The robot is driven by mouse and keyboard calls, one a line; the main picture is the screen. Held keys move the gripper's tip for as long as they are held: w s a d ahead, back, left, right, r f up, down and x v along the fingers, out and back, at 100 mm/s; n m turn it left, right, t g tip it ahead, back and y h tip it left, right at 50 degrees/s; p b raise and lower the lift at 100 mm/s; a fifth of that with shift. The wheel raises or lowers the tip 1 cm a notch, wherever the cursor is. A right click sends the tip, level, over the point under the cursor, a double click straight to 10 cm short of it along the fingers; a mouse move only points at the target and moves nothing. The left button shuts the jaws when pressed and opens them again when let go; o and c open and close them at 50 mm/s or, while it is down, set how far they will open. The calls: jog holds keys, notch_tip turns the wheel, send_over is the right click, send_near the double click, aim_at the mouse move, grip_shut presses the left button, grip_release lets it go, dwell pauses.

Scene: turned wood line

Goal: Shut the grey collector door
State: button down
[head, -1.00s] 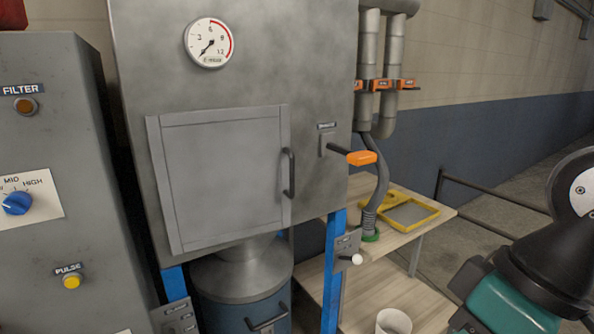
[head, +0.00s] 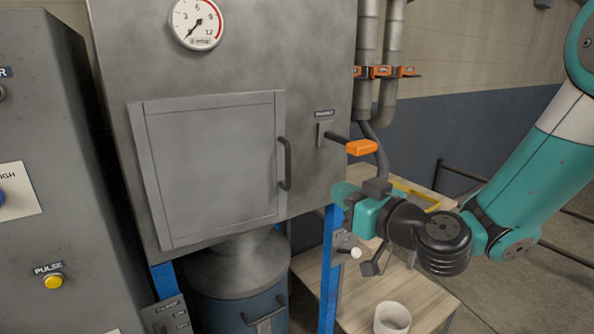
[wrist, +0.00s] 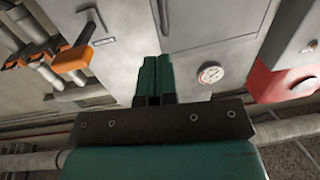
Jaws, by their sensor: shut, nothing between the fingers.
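The grey collector door (head: 215,165) is a flat panel on the front of the grey cabinet, with a dark bar handle (head: 285,164) along its right side. It lies close to the cabinet front; I cannot tell whether it is fully shut or slightly ajar. Part of the door (wrist: 205,22) and its handle (wrist: 163,14) show at the top of the wrist view. My gripper (head: 343,194) is at the cabinet's lower right corner, right of the handle and apart from it. In the wrist view its teal fingers (wrist: 153,78) are together and empty.
An orange-gripped lever (head: 361,147) sticks out right of the door, just above my gripper. A gauge (head: 196,22) is above the door. A blue drum (head: 240,298) stands below. A control box (head: 55,190) is at left, and a wooden bench with a white cup (head: 392,318) at right.

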aim_at(289, 168)
jog(key=shift+p+x, duration=6.25)
jog(key=shift+x, duration=0.4)
jog(key=shift+a, duration=0.1)
